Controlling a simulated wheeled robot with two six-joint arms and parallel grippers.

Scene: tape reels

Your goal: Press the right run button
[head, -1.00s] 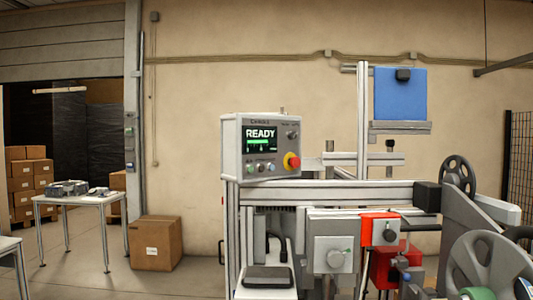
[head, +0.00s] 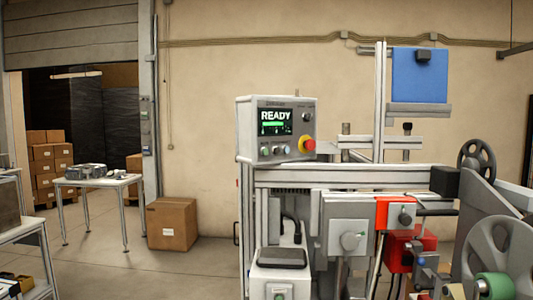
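A grey control box (head: 276,128) stands on top of the machine frame. Its screen (head: 275,122) reads READY with a green bar below. Under the screen is a row of small round buttons (head: 275,151), one of them greenish. A white box (head: 283,278) with a dark top stands lower on the machine and bears a small plate with a green button (head: 279,294) at the bottom edge. I cannot tell which is the right run button. Neither of my grippers is in view.
The machine has a blue panel (head: 419,75), a red block (head: 395,212), grey reels (head: 499,255) and a green roller (head: 494,287) at the right. A cardboard box (head: 172,223) sits on the floor left of it. Tables (head: 97,182) stand at the left. Floor between them is clear.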

